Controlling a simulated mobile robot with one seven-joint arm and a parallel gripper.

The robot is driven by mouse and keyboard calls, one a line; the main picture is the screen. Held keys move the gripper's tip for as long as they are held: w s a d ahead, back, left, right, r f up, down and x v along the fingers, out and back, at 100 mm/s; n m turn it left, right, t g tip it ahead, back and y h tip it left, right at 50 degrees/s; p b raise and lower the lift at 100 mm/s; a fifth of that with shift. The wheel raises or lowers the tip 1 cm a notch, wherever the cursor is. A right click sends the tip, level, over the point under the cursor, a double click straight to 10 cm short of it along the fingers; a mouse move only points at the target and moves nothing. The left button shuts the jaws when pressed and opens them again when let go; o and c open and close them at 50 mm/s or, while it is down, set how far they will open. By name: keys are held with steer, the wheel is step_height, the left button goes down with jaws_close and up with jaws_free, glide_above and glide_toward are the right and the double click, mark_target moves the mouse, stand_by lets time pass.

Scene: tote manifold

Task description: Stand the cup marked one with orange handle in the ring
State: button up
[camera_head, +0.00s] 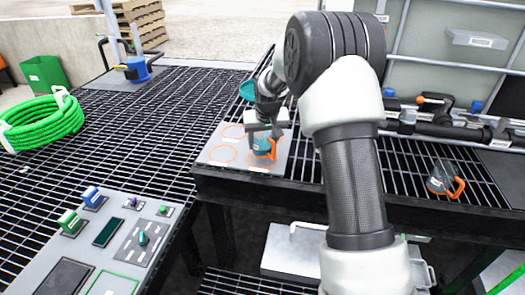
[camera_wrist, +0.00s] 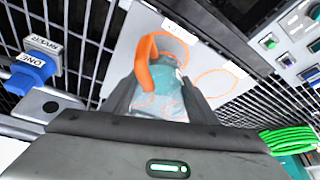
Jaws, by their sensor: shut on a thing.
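My gripper (camera_head: 266,122) is shut on a clear, teal-tinted cup (camera_head: 261,144) with an orange handle. The cup looks upright at the front right of a grey plate (camera_head: 212,154) with several orange ring outlines. One ring (camera_head: 257,168) shows around or just below the cup's base; I cannot tell whether the cup touches the plate. In the wrist view the cup (camera_wrist: 165,98) sits between my fingers (camera_wrist: 160,105), its handle toward the top, and a ring (camera_wrist: 183,50) shows partly behind it. The cup's mark is not readable.
Another clear cup with an orange handle (camera_head: 440,180) stands on the grating at right, near dark pipework (camera_head: 440,127). A teal bowl-like thing (camera_head: 248,91) is behind my gripper. A blue valve labelled ONE (camera_wrist: 33,68) is close at left in the wrist view. A control panel (camera_head: 105,240) lies front left.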

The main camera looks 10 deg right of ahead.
mark_target(263, 149)
steer(key=shift+f, duration=1.45)
steer(key=shift+f+b, duration=0.15)
steer(key=shift+b, duration=0.15)
steer(key=o, duration=1.2)
steer(key=shift+o, duration=0.2)
